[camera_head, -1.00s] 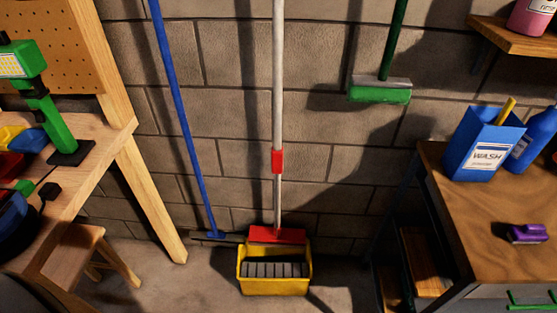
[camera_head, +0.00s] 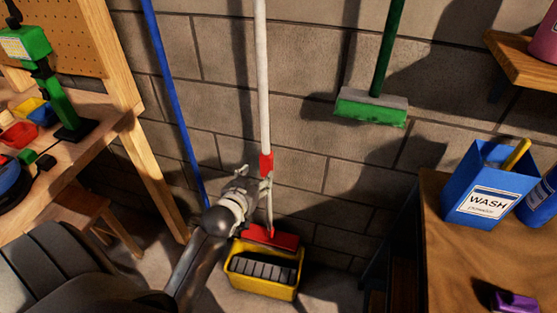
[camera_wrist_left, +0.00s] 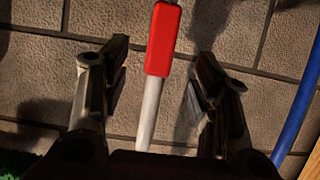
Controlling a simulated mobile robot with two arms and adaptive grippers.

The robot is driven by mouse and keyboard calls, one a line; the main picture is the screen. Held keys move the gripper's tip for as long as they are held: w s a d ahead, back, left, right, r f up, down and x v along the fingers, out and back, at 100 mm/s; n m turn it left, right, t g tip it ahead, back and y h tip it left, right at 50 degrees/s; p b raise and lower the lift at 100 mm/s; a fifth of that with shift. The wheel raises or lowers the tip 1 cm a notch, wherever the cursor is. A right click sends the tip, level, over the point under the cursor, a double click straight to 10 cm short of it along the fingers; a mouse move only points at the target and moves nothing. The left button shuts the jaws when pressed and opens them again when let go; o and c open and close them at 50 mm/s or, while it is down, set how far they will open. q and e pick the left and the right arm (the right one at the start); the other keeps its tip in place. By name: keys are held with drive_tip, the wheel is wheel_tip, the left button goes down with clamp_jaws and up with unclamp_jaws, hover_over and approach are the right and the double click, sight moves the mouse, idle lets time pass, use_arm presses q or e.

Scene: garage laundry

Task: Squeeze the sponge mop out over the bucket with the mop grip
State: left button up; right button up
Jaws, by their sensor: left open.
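The sponge mop has a long white handle (camera_head: 262,75) with a red grip (camera_head: 266,165). Its red head (camera_head: 270,236) is at the back of the yellow bucket (camera_head: 262,287), which has a grey slatted part inside. My left gripper (camera_head: 257,180) is at the red grip in the head view and partly hides the handle below it. In the left wrist view my left gripper (camera_wrist_left: 150,90) is open, with one finger on each side of the handle and apart from it; the red grip (camera_wrist_left: 163,38) stands between and beyond the fingertips. My right gripper is not in view.
A blue pole (camera_head: 175,100) leans on the wall left of the mop. A green broom (camera_head: 371,107) hangs to the right. A workbench (camera_head: 85,165) stands at left, and a wooden-topped cabinet (camera_head: 450,240) with a blue wash box (camera_head: 484,190) stands at right.

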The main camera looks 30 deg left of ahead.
sight(264, 165)
use_arm(q)
drive_tip(key=x, duration=0.6)
drive_tip(key=r+x, duration=0.1)
drive_tip(key=x, duration=0.2)
drive_tip(key=shift+w+a, duration=0.15)
drive_tip(key=shift+a, duration=0.05)
drive_tip(key=shift+x, duration=0.75)
